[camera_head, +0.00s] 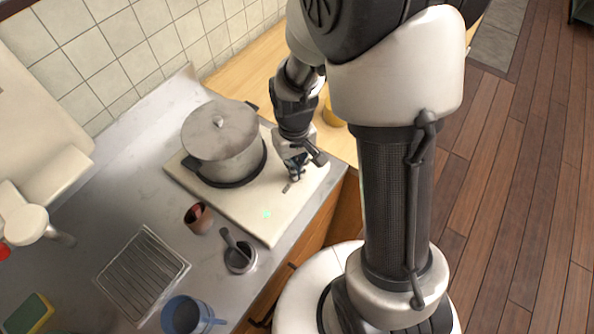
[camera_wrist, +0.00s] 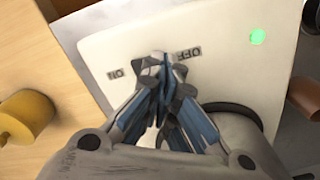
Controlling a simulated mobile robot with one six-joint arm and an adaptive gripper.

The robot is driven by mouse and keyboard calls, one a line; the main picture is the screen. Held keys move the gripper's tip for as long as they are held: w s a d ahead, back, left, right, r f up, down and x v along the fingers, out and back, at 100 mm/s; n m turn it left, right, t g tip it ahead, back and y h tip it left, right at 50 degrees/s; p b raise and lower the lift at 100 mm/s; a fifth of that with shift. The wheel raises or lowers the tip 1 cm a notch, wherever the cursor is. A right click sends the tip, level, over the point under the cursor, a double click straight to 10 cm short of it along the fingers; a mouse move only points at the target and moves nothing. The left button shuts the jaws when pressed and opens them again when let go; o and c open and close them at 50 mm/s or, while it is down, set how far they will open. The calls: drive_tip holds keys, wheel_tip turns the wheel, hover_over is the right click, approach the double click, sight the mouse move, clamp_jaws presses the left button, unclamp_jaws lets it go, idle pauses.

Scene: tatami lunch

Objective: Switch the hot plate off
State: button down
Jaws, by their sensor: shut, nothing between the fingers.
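The hot plate (camera_head: 256,219) is a cream slab on the counter, with a lidded grey pot (camera_head: 222,150) on its dark round burner. A small green light (camera_wrist: 257,37) glows on its panel (camera_wrist: 120,40); it also shows in the head view (camera_head: 267,213). In the wrist view an ON label (camera_wrist: 115,73) and an OFF label (camera_wrist: 188,53) appear upside down. My gripper (camera_wrist: 162,65) is shut and empty, its fingertips over the panel between the labels. It hides the switch, and I cannot tell whether it touches it. In the head view my gripper (camera_head: 292,178) is beside the pot.
A red-brown cup (camera_head: 198,218), a small dark pan (camera_head: 240,257) with a handle, a blue mug (camera_head: 188,316) and a drain grid (camera_head: 142,274) are on the counter. A yellow cylinder (camera_wrist: 25,116) stands on the wooden surface beside the hot plate.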

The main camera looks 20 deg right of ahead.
drive_tip(key=shift+f+b, duration=0.75)
drive_tip(key=shift+f, duration=0.25)
drive_tip(key=shift+r, duration=0.1)
idle(0.3)
drive_tip(key=shift+r+p, duration=2.95)
drive_tip(key=shift+r, duration=0.55)
drive_tip(key=s+r+t, duration=0.2)
drive_tip(key=s+r, duration=0.5)
drive_tip(key=r, duration=0.4)
drive_tip(key=s+r+m+t, duration=0.1)
drive_tip(key=s+r+t, duration=0.1)
drive_tip(key=s+r, duration=0.6)
wheel_tip(320, 180, up, 3)
drive_tip(key=shift+t, duration=0.3)
